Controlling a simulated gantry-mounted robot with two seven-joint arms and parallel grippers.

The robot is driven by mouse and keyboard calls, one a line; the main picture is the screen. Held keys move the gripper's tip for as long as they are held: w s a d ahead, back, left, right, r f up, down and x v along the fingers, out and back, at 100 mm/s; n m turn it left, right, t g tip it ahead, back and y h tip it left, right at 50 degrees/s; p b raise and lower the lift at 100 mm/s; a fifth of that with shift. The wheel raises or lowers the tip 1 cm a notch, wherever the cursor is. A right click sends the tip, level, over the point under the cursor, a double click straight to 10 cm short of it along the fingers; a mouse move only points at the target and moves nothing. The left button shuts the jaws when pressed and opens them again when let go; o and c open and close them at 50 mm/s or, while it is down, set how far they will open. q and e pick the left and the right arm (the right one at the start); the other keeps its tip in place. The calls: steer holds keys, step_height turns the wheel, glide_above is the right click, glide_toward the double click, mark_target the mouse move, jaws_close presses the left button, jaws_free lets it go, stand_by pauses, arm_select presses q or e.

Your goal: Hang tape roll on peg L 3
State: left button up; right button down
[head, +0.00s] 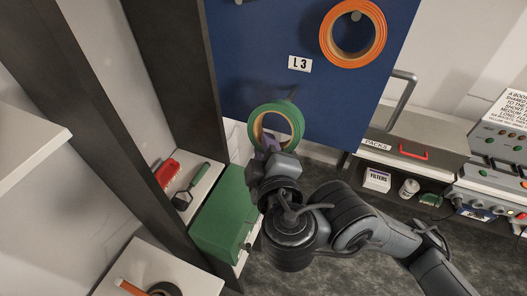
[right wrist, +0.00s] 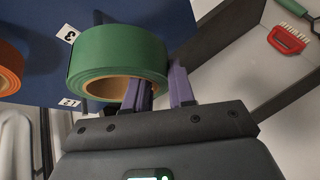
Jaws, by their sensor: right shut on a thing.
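A green tape roll (head: 277,108) with a tan core is in my right gripper (head: 270,145), just in front of the lower part of the blue board (head: 260,50). The right wrist view also shows the roll (right wrist: 120,52), with the purple fingers of my right gripper (right wrist: 163,90) at its near right rim, shut on its wall. The white label "L 3" (head: 300,63) is on the board above the roll. A thin dark peg (head: 293,94) shows between the label and the roll's top edge. I cannot tell whether the roll touches it. My left gripper is not in view.
An orange roll (head: 353,35) hangs on another peg at upper right. A dark post (head: 175,80) stands left of the board. A green box (head: 222,215) and a shelf with a red-handled brush (head: 166,173) are below left. A bench with equipment (head: 425,140) stands right.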

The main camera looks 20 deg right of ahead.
steer(key=shift+w+d+f, duration=0.15)
steer(key=shift+w+d, duration=0.65)
steer(key=shift+w, duration=0.25)
steer(key=w+d+f+b, duration=0.1)
steer(key=w+d+b, duration=0.2)
steer(key=w+d, duration=0.1)
steer(key=shift+w, duration=0.6)
steer(key=shift+d+f, duration=0.1)
steer(key=shift+f, duration=0.05)
steer(key=c, duration=0.9)
jaws_free()
steer(key=shift+o, duration=0.2)
